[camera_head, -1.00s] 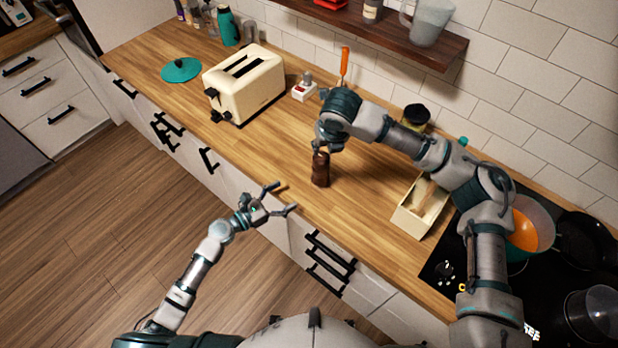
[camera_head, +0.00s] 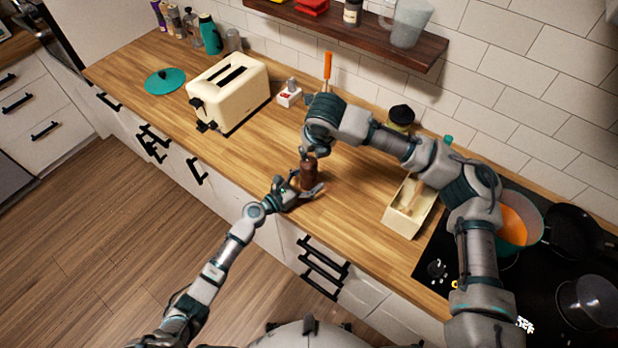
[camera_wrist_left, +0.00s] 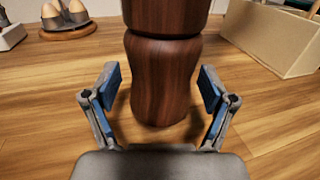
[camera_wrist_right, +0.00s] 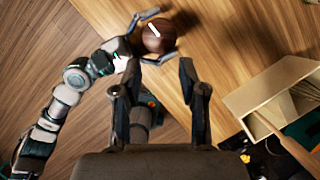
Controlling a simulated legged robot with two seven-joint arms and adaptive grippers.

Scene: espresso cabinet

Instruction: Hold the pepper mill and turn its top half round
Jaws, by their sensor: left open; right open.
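The dark brown wooden pepper mill (camera_head: 309,176) stands upright on the counter. It fills the middle of the left wrist view (camera_wrist_left: 162,75), where a groove parts its upper and lower halves. My left gripper (camera_head: 306,192) is open, low at the mill, with one blue-padded finger on each side of the lower half; gaps show between pads and wood. My right gripper (camera_head: 309,155) is open above the mill's top, fingers pointing down. In the right wrist view the mill's round top (camera_wrist_right: 158,37) lies beyond the open fingertips, and the left gripper's fingers sit around it.
A cream toaster (camera_head: 228,92) stands to the left on the wooden counter. An open wooden box (camera_head: 408,207) is to the right, beside the hob with an orange-filled pot (camera_head: 512,228). A shelf (camera_head: 350,34) hangs on the tiled wall behind. The counter around the mill is clear.

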